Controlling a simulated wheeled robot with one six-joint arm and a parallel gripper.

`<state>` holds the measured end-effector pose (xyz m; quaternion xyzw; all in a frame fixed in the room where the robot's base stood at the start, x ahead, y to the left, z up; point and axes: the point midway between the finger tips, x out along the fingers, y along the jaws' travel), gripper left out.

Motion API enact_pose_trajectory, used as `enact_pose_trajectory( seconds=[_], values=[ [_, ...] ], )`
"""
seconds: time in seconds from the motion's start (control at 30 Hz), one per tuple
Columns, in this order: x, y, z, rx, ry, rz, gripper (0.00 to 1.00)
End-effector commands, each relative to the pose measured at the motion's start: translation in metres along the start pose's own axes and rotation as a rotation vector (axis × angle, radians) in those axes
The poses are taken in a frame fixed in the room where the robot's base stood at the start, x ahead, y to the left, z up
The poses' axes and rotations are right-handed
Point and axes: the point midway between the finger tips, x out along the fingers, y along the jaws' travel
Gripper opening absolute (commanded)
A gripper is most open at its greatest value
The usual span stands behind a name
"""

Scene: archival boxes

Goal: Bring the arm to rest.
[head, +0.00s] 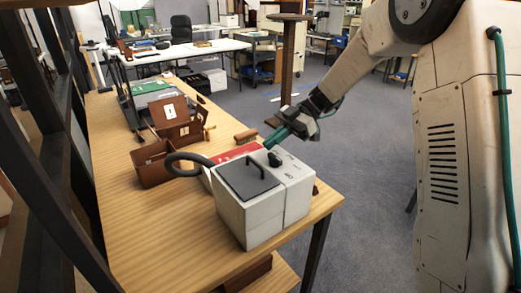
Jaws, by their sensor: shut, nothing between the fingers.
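My arm reaches in from the upper right. My gripper (274,139) is shut and empty, with its green fingers pointing down and left. It is above the back edge of a white box-shaped device (262,212) on the wooden table, close to the device's dark knob; I cannot tell whether they touch. The device has a dark square lid with a handle and a dark curved hose on its left. A red flat item (232,152) lies behind it, partly hidden.
On the wooden table (180,240) stand an open brown box (153,163), another brown box with a label (177,121) and a brush (246,137). Dark shelf posts run along the left. A wooden post (288,60) stands behind my gripper. Grey carpet right of the table is clear.

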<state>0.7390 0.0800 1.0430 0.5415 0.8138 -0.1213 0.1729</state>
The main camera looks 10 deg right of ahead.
Motion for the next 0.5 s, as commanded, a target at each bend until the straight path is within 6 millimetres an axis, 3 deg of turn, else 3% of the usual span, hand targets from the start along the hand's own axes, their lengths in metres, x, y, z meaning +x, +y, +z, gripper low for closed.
enact_pose_trajectory(
  seconds=[0.27, 0.37, 0.5],
  values=[
    [-0.022, -0.006, -0.011, 0.033, -0.023, -0.009, 0.0],
    [-0.021, -0.025, -0.026, 0.138, -0.089, -0.019, 0.0],
    [-0.017, -0.07, -0.053, 0.382, -0.243, -0.002, 0.0]
  ],
)
